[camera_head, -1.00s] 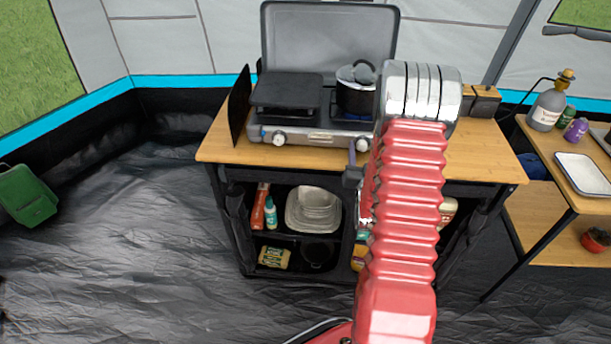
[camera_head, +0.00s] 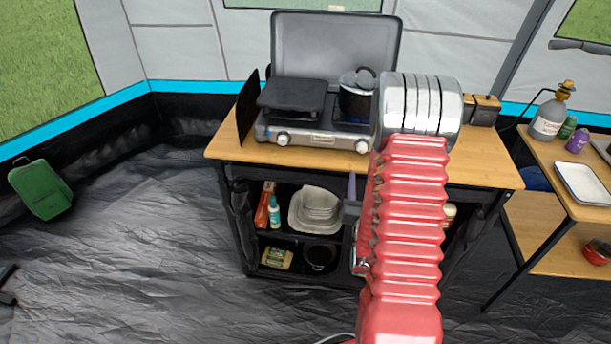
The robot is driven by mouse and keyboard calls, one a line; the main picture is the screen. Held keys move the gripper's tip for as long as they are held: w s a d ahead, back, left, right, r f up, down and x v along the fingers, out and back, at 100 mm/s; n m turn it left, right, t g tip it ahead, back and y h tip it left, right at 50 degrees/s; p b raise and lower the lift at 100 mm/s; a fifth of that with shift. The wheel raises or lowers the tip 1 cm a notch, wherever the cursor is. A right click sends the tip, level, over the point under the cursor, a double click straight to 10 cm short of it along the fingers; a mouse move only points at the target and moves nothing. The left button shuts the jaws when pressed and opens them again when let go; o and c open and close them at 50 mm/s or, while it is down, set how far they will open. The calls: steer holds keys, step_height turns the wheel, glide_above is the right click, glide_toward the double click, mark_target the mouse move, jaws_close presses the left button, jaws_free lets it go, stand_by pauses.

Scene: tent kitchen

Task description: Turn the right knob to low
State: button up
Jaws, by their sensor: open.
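The camping stove (camera_head: 318,135) stands on the wooden counter with its lid open. Its right knob (camera_head: 361,146) is a small pale dial at the right of the front panel, just left of my arm; its setting is too small to read. The left knob (camera_head: 283,139) is in plain view. My gripper (camera_head: 352,188) shows only in part, as a narrow grey finger left of my red arm. It is open, below the right knob and in front of the cabinet, apart from the stove. The rest of the gripper is hidden behind my arm.
A dark pot (camera_head: 356,98) sits on the right burner and a black griddle (camera_head: 293,94) on the left. The wooden counter (camera_head: 232,148) has free room at its left front. Shelves below hold bowls (camera_head: 319,207). A side table (camera_head: 540,150) stands at the right.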

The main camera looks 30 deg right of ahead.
steer(key=shift+w+a+r+n+g+y, duration=1.15)
steer(key=shift+w+a+r+y, duration=0.85)
steer(key=shift+w+a+r, duration=1.5)
steer(key=s+a+r+n+g+y, duration=0.1)
steer(key=s+a+r, duration=0.2)
steer(key=a, duration=0.3)
steer(key=s+a+r+n+g+y, duration=0.1)
steer(key=s+a+r+y, duration=0.1)
steer(key=a, duration=0.4)
steer(key=shift+s+a+r+n+g, duration=0.35)
steer(key=shift+s+r, duration=0.1)
steer(key=shift+s, duration=0.65)
